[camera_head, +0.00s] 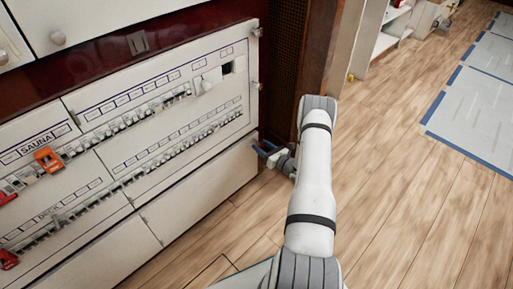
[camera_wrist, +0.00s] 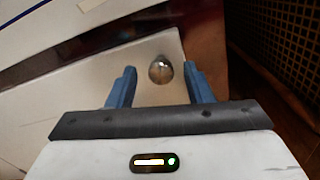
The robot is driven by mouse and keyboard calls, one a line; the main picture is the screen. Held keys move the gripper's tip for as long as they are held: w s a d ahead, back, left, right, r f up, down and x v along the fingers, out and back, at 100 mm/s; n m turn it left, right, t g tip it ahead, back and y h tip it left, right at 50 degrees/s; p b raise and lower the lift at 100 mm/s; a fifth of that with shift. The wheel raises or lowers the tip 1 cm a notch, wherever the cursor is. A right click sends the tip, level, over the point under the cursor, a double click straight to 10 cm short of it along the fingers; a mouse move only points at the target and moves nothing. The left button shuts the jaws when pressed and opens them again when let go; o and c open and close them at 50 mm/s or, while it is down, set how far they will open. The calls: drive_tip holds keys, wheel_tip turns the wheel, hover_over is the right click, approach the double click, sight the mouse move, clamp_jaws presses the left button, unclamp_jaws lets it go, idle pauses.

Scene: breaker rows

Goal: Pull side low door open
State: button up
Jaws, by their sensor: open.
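A white low door (camera_head: 205,200) sits under the breaker panel, at the right end of the cabinet. It looks closed. In the wrist view, a white door face (camera_wrist: 85,85) carries a round shiny metal knob (camera_wrist: 160,69). My gripper (camera_head: 262,150) is at the upper right corner of the low door. In the wrist view, its two blue fingers are open, one on each side of the knob, with gaps between. I cannot tell how deep the knob sits between them. The knob on this door is hidden behind my gripper in the head view.
The breaker panel (camera_head: 160,125) above has rows of switches and knobs at its right edge. The wooden floor (camera_head: 400,200) to the right is mostly clear.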

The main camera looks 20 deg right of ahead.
drive_tip(key=shift+x, duration=1)
drive_tip(key=shift+c, duration=0.4)
clamp_jaws()
